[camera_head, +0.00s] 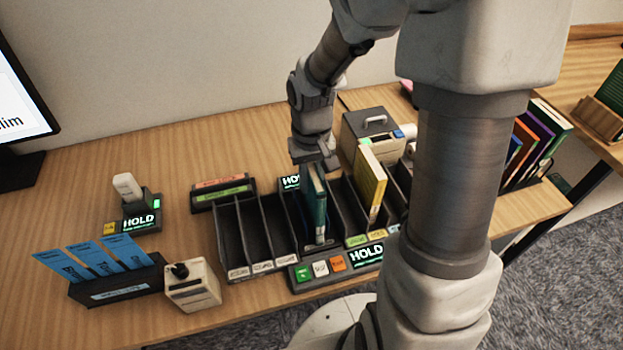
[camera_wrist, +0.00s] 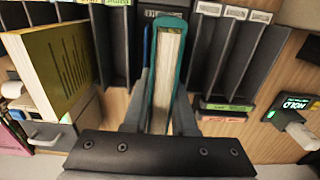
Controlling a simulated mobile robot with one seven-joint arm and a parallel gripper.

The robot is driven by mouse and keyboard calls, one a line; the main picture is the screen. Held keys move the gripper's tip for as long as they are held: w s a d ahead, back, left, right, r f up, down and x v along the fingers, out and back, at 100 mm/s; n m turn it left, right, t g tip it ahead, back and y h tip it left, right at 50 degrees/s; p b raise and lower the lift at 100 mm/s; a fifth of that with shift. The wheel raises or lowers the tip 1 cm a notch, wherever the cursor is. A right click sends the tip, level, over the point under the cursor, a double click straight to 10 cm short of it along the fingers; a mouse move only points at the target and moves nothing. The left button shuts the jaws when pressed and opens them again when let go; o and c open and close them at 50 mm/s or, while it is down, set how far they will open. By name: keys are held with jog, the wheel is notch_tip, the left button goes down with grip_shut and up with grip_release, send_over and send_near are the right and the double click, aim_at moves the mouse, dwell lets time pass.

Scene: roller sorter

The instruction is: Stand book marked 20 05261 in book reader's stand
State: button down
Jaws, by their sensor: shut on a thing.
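A teal book (camera_head: 316,205) stands upright in the middle of the black slotted rack (camera_head: 262,238), behind a panel with coloured buttons. Its cream page edges face up in the wrist view (camera_wrist: 168,70). My gripper (camera_head: 316,160) is above it, with its fingers on both sides of the book; in the wrist view my gripper (camera_wrist: 160,115) is shut on it near its upper end. The book's lower end is down between the dividers, and I cannot tell whether it rests on the bottom. No number can be read on it. I cannot tell which part is the reader's stand.
A yellow book (camera_head: 369,180) stands in a slot to the right. The button panel (camera_head: 335,265) shows HOLD. Empty slots lie left. A grey box (camera_head: 368,130) with a handle stands behind. A blue-card holder (camera_head: 115,284) and small cream box (camera_head: 192,285) stand front left.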

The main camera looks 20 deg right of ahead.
jog(key=c, duration=0.6)
grip_release()
jog(key=shift+c, duration=0.2)
notch_tip(320, 180, up, 17)
jog(key=p, duration=0.3)
jog(key=shift+r, duration=0.2)
jog(key=s+r+t, duration=0.2)
jog(key=s+r, duration=0.1)
jog(key=s, duration=0.3)
jog(key=s+r+t, duration=0.3)
jog(key=s, duration=0.4)
jog(key=shift+s+t+p, duration=0.15)
jog(key=shift+t+p, duration=0.15)
jog(key=shift+p, duration=0.05)
